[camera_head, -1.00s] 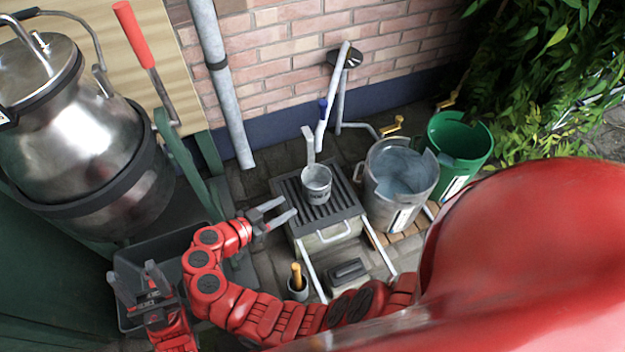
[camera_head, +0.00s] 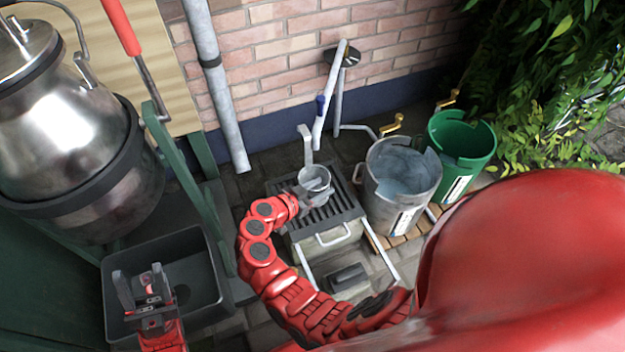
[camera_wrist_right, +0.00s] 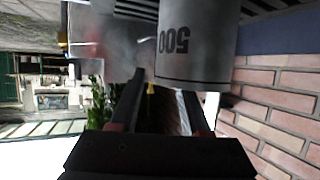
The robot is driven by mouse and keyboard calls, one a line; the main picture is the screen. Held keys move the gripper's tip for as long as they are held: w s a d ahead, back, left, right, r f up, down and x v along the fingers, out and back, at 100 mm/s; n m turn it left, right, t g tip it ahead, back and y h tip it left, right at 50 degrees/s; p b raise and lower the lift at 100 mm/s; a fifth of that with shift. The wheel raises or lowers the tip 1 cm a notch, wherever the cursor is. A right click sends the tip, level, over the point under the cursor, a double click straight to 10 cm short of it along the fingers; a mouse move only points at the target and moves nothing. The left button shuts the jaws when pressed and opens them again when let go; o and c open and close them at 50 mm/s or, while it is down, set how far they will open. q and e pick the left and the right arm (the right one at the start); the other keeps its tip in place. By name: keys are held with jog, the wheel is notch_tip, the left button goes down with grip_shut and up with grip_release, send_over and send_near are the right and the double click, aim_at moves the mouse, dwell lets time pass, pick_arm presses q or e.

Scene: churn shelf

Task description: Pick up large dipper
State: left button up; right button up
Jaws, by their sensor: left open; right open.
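The dipper (camera_head: 316,180) is a grey metal cup with an upright flat handle. It stands on the slatted top of a low stand (camera_head: 345,208). In the right wrist view the dipper (camera_wrist_right: 198,45) shows the number 500 and fills the space just beyond my fingertips. My right gripper (camera_head: 313,196) is open at the near left side of the cup; whether a finger touches it I cannot tell. Its fingers also show in the wrist view (camera_wrist_right: 163,85), spread with nothing clearly between them. My left gripper (camera_head: 142,291) is open and empty over a dark tub, far left of the dipper.
A metal bucket (camera_head: 416,205) and a green bucket (camera_head: 470,140) stand right of the stand. A large milk churn (camera_head: 60,150) and the black tub (camera_head: 205,275) are at the left.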

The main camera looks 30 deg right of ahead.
jog(key=shift+w+d+f, duration=0.2)
jog(key=shift+d, duration=0.25)
grip_shut()
dwell(0.3)
